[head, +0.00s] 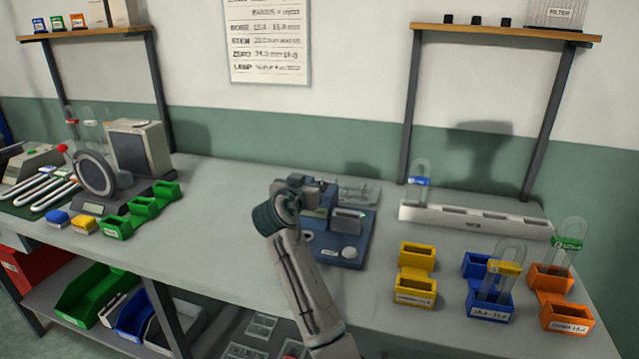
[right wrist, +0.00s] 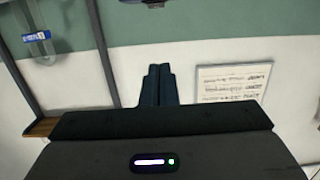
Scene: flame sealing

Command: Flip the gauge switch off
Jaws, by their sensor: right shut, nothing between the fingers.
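The gauge (head: 357,245) is a blue device with a small display (head: 348,220) and a round pale knob or pad (head: 349,253), standing mid-bench in the head view. My right gripper (head: 316,184) is over its left rear part, and my wrist hides some of that side. I cannot make out the switch or its position, nor whether the gripper touches the gauge. In the right wrist view the right gripper's dark fingers (right wrist: 158,84) are together and empty, with the wall behind them. My left gripper is not in view.
A long white rack (head: 475,219) holds a blue-labelled tube (head: 419,180) behind right. Yellow bins (head: 415,288), blue bins and orange bins (head: 567,316) stand front right. A round magnifier-like ring (head: 96,174) and green bins (head: 143,207) are at left. The bench between is clear.

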